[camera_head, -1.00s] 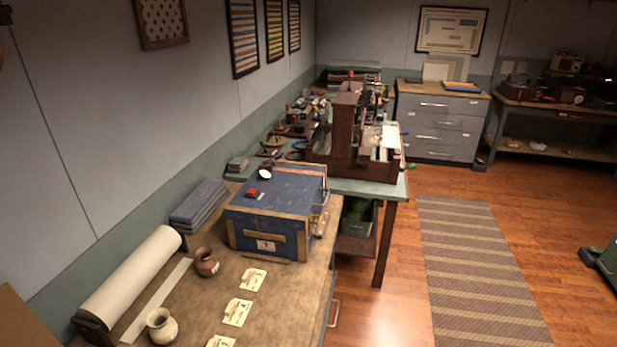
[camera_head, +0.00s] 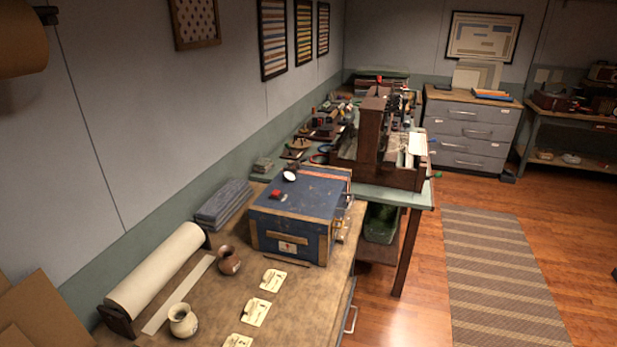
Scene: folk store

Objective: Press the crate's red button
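The crate (camera_head: 290,247) is a blue box with tan wooden edging, standing shut on the brown bench (camera_head: 215,300). A white round disc (camera_head: 289,176) shows behind the button on the lid. The crate's front bears a small label with a red mark. Neither of my grippers shows in the head view, and nothing touches the crate from above.
A brown vase (camera_head: 228,261), a pale vase (camera_head: 183,321) and several cards lie in front of the crate. A paper roll (camera_head: 157,271) and folded grey cloth (camera_head: 222,204) are left of it. A green table (camera_head: 400,194) with a wooden loom stands behind.

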